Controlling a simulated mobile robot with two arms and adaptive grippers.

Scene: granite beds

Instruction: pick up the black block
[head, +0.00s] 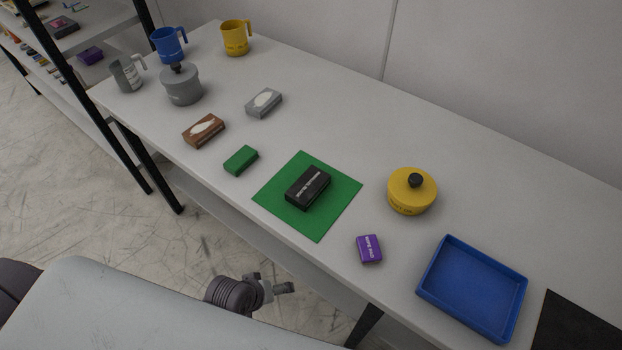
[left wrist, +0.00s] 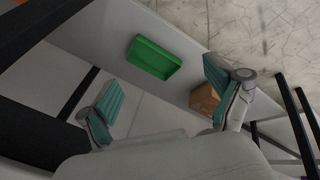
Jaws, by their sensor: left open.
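The black block (head: 308,187) lies flat on a green mat (head: 341,209) on the light table, with white lettering on its side. It does not show clearly in the left wrist view. In the left wrist view my left gripper (left wrist: 162,90) is open, its two teal-padded fingers wide apart with nothing between their tips. In the head view a dark jointed part of my arm (head: 238,293) shows below the table's front edge, apart from the block. My right gripper is not in view.
A green block (head: 241,160), a brown box (head: 203,130) and a grey box (head: 264,103) lie left of the mat. A yellow lidded pot (head: 411,193), a purple block (head: 369,249) and a blue tray (head: 428,289) are to the right. Mugs stand at the far left.

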